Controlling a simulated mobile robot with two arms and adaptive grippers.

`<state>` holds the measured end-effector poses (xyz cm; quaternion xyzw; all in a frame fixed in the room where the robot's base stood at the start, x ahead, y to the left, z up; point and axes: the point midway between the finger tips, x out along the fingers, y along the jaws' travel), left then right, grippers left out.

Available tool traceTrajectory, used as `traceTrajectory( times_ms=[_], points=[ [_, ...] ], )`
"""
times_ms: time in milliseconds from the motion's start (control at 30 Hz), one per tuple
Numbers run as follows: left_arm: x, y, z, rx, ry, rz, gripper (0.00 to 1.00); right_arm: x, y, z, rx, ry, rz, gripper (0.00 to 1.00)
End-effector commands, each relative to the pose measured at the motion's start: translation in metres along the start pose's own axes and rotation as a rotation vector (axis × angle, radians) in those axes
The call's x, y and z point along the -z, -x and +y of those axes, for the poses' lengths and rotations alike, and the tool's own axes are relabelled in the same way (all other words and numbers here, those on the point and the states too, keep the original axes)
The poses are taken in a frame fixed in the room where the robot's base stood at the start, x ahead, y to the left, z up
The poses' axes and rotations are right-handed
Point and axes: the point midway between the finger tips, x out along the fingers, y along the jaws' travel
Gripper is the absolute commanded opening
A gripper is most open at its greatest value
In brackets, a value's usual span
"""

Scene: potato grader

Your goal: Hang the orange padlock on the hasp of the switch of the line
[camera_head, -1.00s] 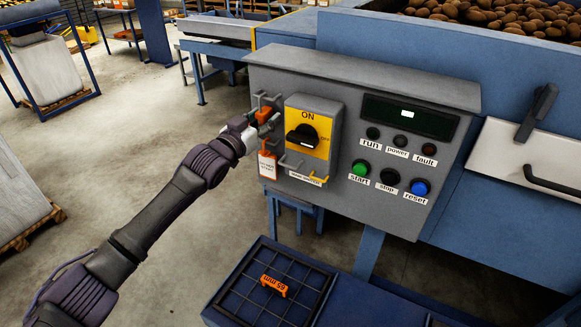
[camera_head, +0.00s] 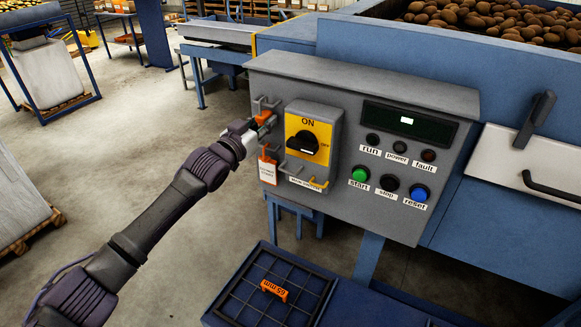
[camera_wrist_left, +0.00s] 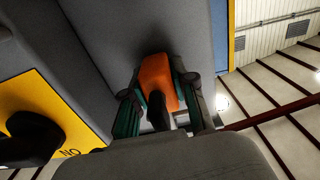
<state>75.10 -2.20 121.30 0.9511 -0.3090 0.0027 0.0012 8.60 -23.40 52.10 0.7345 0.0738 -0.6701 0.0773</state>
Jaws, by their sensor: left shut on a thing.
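The orange padlock (camera_wrist_left: 157,82) sits between the fingers of my left gripper (camera_wrist_left: 158,100) in the left wrist view, close to the grey panel side. In the head view, my left gripper (camera_head: 265,128) is shut on the padlock (camera_head: 265,117) at the hooks on the panel's left edge. The fingers hide part of the padlock. I cannot tell whether it still touches its hook. The switch (camera_head: 304,143) has a black handle on a yellow plate marked ON. A yellow hasp (camera_head: 318,183) shows at its lower edge. My right gripper is not in view.
An orange item (camera_head: 266,157) with a white tag (camera_head: 268,173) hangs below my left gripper. The grey control box (camera_head: 390,210) carries several buttons and lamps. A blue tray with a dark grid (camera_head: 318,285) holds an orange labelled piece (camera_head: 274,290) below.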

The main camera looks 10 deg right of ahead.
Motion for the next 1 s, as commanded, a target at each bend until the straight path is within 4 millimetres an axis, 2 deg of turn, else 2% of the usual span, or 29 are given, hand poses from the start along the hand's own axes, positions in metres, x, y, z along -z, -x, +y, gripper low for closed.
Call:
traceTrajectory(
  times_ms=[233,467,1000],
  points=[
    [0.014,0.0,0.0,0.0,0.0,0.003,0.0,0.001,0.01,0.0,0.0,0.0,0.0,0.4],
    [0.016,0.002,0.0,0.0,0.0,0.002,0.0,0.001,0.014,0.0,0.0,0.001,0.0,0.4],
    [0.017,0.039,0.0,0.0,0.001,0.001,0.0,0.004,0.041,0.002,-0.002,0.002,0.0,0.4]
  ],
)
